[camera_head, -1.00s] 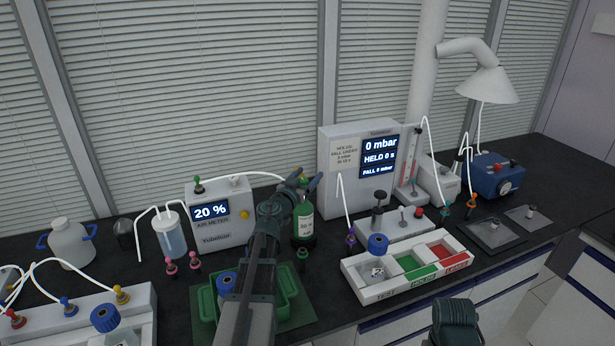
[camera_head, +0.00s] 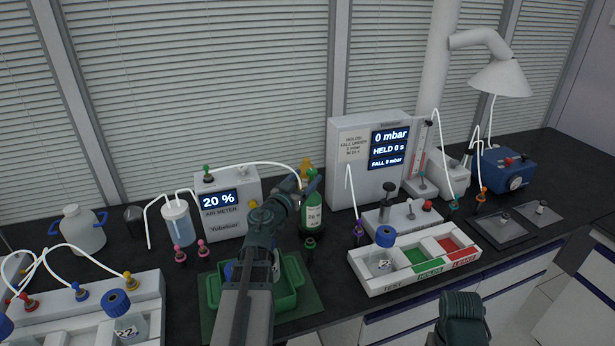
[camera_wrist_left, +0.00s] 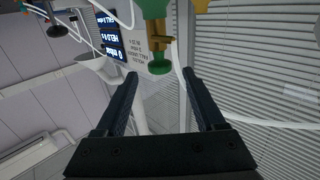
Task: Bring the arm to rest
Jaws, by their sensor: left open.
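My left gripper (camera_head: 304,186) is open and empty, with its arm rising from the bottom of the head view. Its fingers overlap the upper part of a green gas bottle (camera_head: 314,216) in that view; I cannot tell the exact gap. In the left wrist view the two dark fingers (camera_wrist_left: 160,77) stand wide apart with nothing between them. The upside-down green bottle (camera_wrist_left: 154,8) shows beyond them, with a brass valve and green knob (camera_wrist_left: 159,66). A dark green arm part of mine (camera_head: 462,318) shows at the bottom right. My right gripper is not in view.
A green tray (camera_head: 290,301) lies under my left arm. Around it stand the air meter (camera_head: 229,203), the pressure box (camera_head: 352,184), a white tray with coloured compartments (camera_head: 372,284) and a white rack (camera_head: 150,285) at left. Thin tubes loop above the bench.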

